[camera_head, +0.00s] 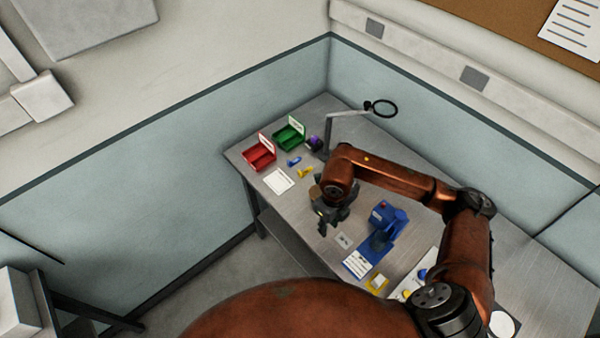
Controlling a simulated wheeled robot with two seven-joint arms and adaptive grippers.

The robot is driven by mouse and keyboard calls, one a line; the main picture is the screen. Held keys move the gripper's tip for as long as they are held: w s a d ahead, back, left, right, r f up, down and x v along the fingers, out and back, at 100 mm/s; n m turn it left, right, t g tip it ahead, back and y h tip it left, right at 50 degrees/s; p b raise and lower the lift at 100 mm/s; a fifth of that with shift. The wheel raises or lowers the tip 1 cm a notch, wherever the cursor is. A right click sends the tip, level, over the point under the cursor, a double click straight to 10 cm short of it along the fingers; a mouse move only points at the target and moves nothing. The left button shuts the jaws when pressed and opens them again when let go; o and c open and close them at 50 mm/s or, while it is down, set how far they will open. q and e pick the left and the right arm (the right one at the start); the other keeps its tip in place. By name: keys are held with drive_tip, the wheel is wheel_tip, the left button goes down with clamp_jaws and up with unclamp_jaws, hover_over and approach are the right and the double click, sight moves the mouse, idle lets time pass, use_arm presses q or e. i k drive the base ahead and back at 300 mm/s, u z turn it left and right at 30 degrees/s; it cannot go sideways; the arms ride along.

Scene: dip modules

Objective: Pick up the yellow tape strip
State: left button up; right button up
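Small yellow items lie on the grey workbench (262,178); I cannot tell for sure which is the tape strip. One small yellow piece (305,172) lies near the bins, beside a small blue piece (294,161). A yellow-edged square (377,283) lies near the front edge, below the blue device. My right gripper (322,228) hangs over the middle of the bench, apart from these yellow items. Its fingers are small and dark, and their opening is unclear. My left gripper is not in view.
A red bin (259,158) and a green bin (288,138) stand at the far left end, near a magnifier lamp (383,109). A blue device (384,230) stands right of my gripper. A white card (278,181) lies near the left edge. Partition walls close the back.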

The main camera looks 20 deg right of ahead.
sight(301, 174)
drive_tip(key=i, duration=0.95)
